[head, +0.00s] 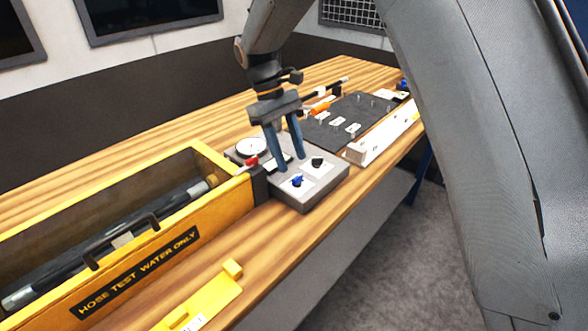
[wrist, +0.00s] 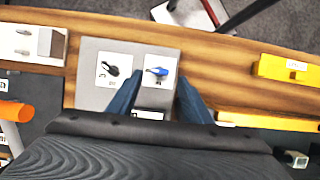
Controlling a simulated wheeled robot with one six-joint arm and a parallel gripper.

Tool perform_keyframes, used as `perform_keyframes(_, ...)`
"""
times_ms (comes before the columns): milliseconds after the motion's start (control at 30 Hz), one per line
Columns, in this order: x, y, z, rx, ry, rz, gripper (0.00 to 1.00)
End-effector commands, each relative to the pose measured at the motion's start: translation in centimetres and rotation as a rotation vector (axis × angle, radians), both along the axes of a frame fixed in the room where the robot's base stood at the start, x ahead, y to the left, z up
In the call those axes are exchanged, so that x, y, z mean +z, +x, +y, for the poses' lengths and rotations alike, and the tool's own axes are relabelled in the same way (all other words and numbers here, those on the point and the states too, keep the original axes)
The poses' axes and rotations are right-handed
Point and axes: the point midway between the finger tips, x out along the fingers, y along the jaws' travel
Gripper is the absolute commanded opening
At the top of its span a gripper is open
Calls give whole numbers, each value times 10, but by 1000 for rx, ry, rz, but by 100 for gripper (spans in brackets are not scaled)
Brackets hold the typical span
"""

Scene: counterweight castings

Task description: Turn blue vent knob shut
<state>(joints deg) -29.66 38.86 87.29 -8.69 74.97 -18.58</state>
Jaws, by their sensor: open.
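The blue vent knob (head: 297,181) sits on a white plate at the near part of a grey panel box (head: 305,203). In the wrist view the blue knob (wrist: 157,71) lies roughly sideways in the picture. A black knob (head: 317,162) is beside it on its own white plate; it also shows in the wrist view (wrist: 111,70). My gripper (head: 292,164) is open and empty, pointing down over the panel. In the wrist view its fingertips (wrist: 158,78) show on either side of the blue knob. I cannot tell whether they touch the panel.
A yellow crate (head: 150,250) with a dark hose stands left of the panel. A round gauge (head: 251,147) and a red part (head: 251,162) are close to my fingers. A dark mat (head: 345,118) with small parts lies behind. The bench's front edge is close.

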Motion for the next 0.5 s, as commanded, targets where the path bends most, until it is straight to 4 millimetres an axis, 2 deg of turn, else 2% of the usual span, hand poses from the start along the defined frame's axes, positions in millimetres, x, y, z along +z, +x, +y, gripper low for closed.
perform_keyframes(200,23,7,8,-1,1,-2,45)
perform_keyframes(500,28,7,9,-1,0,0,45)
